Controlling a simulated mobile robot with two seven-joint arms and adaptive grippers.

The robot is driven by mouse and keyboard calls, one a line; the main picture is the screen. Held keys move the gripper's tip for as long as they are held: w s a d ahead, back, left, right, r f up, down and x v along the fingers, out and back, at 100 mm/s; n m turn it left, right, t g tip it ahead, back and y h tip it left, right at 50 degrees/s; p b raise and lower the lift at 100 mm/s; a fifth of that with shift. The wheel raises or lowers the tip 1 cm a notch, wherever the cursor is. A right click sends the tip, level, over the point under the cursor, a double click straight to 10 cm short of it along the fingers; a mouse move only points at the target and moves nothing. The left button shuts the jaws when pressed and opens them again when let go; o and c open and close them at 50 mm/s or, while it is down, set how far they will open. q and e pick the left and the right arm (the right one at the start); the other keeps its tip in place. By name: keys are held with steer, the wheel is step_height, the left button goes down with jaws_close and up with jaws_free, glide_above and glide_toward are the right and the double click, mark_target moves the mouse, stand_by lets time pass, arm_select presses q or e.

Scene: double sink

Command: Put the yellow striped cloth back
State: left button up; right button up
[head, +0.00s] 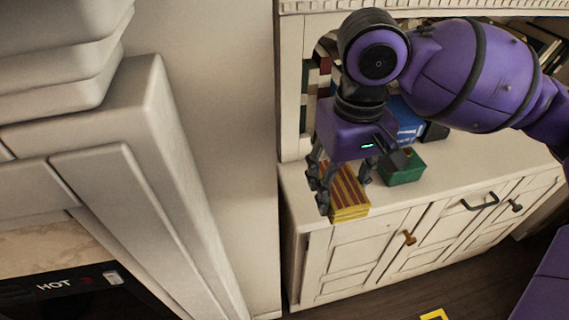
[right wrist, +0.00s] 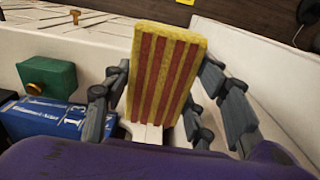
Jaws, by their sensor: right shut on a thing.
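The yellow striped cloth (head: 346,192) is a folded block with red stripes. In the head view it is at the left end of the white cabinet top (head: 297,192), under my right gripper (head: 340,180). In the right wrist view the cloth (right wrist: 163,75) stands out between the two fingers of my right gripper (right wrist: 165,110), which is shut on it. I cannot tell whether the cloth touches the cabinet top. My left gripper is in neither view.
A green box (head: 402,168) and a blue box (head: 405,122) stand right of the cloth, close to my gripper. Books (head: 541,45) fill the shelf behind. A wall (head: 228,120) closes off the left side. Cabinet doors with handles (head: 408,238) are below.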

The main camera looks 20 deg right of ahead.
mark_target(343, 171)
steer(key=w+d+f, duration=0.2)
steer(key=w, duration=0.1)
steer(key=w+d+f+b, duration=0.1)
steer(key=w, duration=0.1)
steer(key=shift+w+d+f, duration=0.25)
steer(key=shift+d+f, duration=0.05)
steer(key=shift+d, duration=0.05)
steer(key=w+f, duration=0.1)
steer(key=d+f, duration=0.1)
steer(key=w+f+b, duration=0.1)
steer(key=shift+w+d+f, duration=0.25)
steer(key=shift+w+f, duration=0.05)
steer(key=shift+f, duration=0.1)
steer(key=shift+w+d+f, duration=0.2)
steer(key=shift+w+f, duration=0.1)
steer(key=shift+f, duration=0.05)
steer(key=f, duration=0.2)
steer(key=f+b, duration=0.1)
steer(key=shift+w+d+f, duration=0.2)
steer(key=shift+w+f, duration=0.1)
steer(key=shift+f, duration=0.1)
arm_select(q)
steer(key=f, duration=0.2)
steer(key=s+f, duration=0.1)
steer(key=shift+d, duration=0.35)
arm_select(e)
steer(key=o, duration=1.1)
steer(key=shift+f, duration=0.1)
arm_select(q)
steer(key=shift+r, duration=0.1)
